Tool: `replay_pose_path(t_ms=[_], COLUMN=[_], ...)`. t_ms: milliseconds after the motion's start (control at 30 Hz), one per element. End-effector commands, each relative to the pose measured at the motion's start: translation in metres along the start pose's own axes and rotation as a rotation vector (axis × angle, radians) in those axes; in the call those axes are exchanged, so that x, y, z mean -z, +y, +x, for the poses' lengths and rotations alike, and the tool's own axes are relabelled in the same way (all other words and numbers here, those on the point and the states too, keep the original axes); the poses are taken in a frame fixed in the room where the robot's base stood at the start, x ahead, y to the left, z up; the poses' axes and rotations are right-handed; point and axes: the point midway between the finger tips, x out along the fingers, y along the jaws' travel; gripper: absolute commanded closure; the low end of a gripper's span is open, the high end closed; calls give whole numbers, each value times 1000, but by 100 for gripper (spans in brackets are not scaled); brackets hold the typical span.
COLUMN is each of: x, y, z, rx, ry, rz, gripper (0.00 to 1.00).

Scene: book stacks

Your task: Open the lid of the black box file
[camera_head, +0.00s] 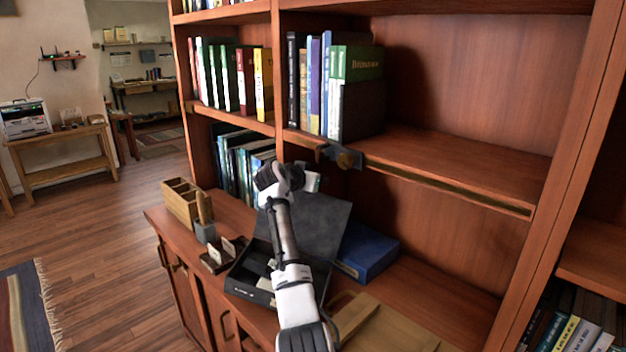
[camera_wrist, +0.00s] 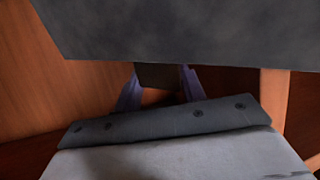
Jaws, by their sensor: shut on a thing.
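The black box file (camera_head: 244,287) lies on the wooden counter, with dark contents partly visible inside. Its dark grey lid (camera_head: 325,222) stands raised behind the box, steeply tilted. My arm crosses in front of the box and lid, hiding part of both. My gripper (camera_wrist: 158,84) is at the lid's upper edge, its two fingers shut on a small dark part of the lid between them. The lid (camera_wrist: 175,30) fills the top of the wrist view. In the head view the fingertips are hard to make out.
A blue box file (camera_head: 367,250) lies right of the lid. A wooden organizer (camera_head: 182,204) and a small card tray (camera_head: 222,257) stand to the left. Above is a shelf (camera_head: 450,152) with books and a dark bracket on its edge, close to my wrist.

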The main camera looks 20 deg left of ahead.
Motion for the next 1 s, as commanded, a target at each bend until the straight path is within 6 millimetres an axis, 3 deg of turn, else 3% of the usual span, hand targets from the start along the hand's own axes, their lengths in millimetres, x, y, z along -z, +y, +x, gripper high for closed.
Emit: replay_pose_path(t_ms=[33, 467, 500, 667, 1000], x=[-6, -10, -11, -10, -6], y=[15, 15, 15, 14, 11], z=[13, 14, 14, 13, 10], rx=[-25, -27, -27, -25, -18], ry=[-13, -20, -20, -19, -12], rz=[2, 1, 1, 1, 3], gripper=[100, 100, 59, 38, 38])
